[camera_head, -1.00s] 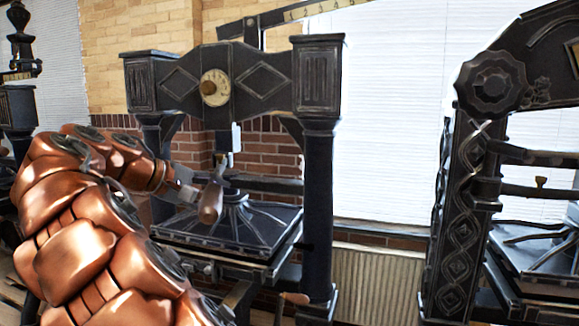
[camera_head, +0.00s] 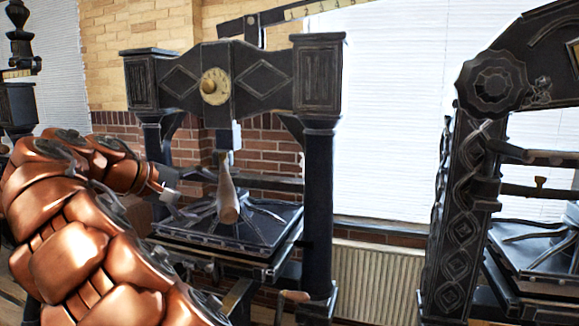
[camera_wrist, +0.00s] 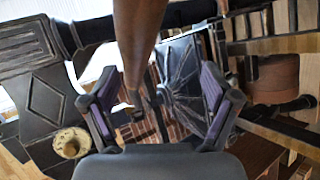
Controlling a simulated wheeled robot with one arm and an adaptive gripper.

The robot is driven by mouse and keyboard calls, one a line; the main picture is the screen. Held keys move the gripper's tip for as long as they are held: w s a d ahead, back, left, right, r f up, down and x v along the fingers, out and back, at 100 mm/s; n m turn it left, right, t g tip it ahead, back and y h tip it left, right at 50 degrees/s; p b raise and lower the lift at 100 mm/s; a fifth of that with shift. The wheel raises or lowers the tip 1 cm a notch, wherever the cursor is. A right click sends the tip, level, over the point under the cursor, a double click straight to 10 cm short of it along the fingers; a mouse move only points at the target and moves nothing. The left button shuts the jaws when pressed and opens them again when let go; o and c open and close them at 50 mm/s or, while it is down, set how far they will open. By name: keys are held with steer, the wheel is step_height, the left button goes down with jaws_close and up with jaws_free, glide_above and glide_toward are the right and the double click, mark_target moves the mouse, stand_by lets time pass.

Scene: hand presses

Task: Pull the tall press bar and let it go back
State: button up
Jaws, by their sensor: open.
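The press bar (camera_head: 228,195) has a wooden handle that hangs in front of the middle black press, below its round dial. In the head view, my gripper (camera_head: 169,195) is left of the handle, with a visible gap between them. In the wrist view, my gripper (camera_wrist: 157,78) has its two dark fingers spread wide. The brown handle (camera_wrist: 138,40) comes down from the top of that view, large and close to the camera. Nothing is gripped. My copper arm hides the lower left of the press.
The press frame (camera_head: 318,200) has thick columns on both sides and a flat bed (camera_head: 265,230) below the bar. Another black press (camera_head: 465,200) stands at the right. A radiator (camera_head: 375,285) and a brick wall (camera_head: 270,150) are behind.

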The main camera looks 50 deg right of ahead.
steer(key=shift+o, duration=0.7)
steer(key=s+a+r+p, duration=0.2)
steer(key=a+r+p, duration=0.15)
steer(key=a, duration=0.35)
steer(key=s+a+r, duration=0.2)
steer(key=s+a, duration=0.1)
steer(key=s, duration=0.5)
steer(key=s+a+r, duration=0.3)
steer(key=s, duration=0.5)
steer(key=shift+a, duration=0.35)
steer(key=shift+s, duration=0.1)
